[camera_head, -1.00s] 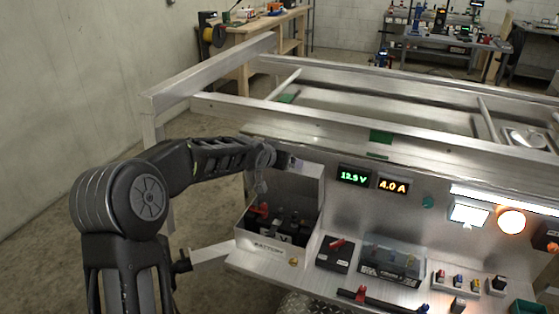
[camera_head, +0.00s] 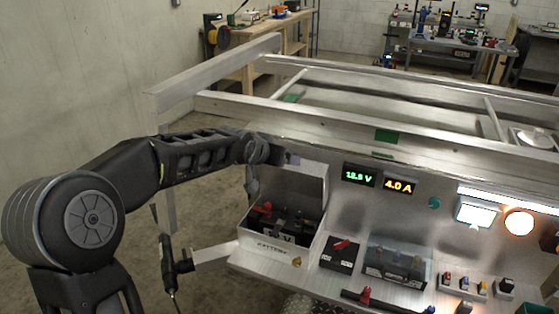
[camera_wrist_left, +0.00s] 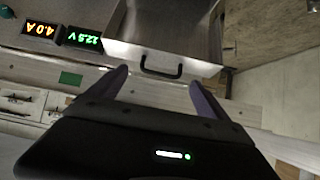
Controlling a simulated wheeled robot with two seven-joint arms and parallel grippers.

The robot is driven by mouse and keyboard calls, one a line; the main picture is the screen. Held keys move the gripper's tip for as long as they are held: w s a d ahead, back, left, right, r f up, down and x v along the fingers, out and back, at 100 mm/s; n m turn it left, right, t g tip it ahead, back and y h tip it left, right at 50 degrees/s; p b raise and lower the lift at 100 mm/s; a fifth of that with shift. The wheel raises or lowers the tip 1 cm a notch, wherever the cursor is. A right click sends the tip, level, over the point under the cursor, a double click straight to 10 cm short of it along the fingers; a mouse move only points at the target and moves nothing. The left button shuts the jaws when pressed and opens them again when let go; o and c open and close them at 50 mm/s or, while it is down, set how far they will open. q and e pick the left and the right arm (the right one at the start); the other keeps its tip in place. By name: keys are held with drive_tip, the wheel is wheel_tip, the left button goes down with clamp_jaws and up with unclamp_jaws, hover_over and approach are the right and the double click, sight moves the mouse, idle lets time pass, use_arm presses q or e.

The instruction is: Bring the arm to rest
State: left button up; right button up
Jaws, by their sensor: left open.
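My left arm comes in from the left in the head view, its elbow low at the left edge and its forearm reaching right. My left gripper (camera_head: 252,184) hangs at the back left of the open battery box (camera_head: 263,246), seen small and partly dark. In the left wrist view its two fingers (camera_wrist_left: 160,92) are spread apart with nothing between them. Beyond them is a metal panel with a black handle (camera_wrist_left: 161,69), which looks like the box's lid. My right gripper is not in view.
The metal panel holds a green display (camera_head: 359,175), an orange display (camera_head: 399,187) and a round lamp (camera_head: 518,222). A black box with a red switch (camera_head: 341,253) stands right of the battery box. Trailer rails (camera_head: 340,120) run behind.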

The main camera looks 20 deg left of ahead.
use_arm(q)
drive_tip(key=shift+s+r, duration=0.1)
idle(0.4)
drive_tip(key=s+d+f+g+h, duration=0.1)
drive_tip(key=s+d+f, duration=0.3)
drive_tip(key=f, duration=0.5)
drive_tip(key=s+d+f+n+g+h, duration=0.1)
drive_tip(key=s+d+f, duration=0.1)
drive_tip(key=d+f, duration=0.55)
drive_tip(key=s+d+f+g+h, duration=0.1)
drive_tip(key=s+d+f, duration=0.25)
drive_tip(key=f, duration=0.65)
drive_tip(key=s+d+f+g, duration=0.2)
drive_tip(key=s+f, duration=0.4)
drive_tip(key=s, duration=0.4)
drive_tip(key=s+d+f+g+h, duration=0.1)
drive_tip(key=s+d+f+g, duration=0.1)
drive_tip(key=s+d+f, duration=0.3)
drive_tip(key=s+d+f+g, duration=0.3)
drive_tip(key=s+f, duration=0.4)
drive_tip(key=s, duration=0.7)
drive_tip(key=shift+s+d+f+n, duration=0.15)
drive_tip(key=shift+s+n, duration=0.15)
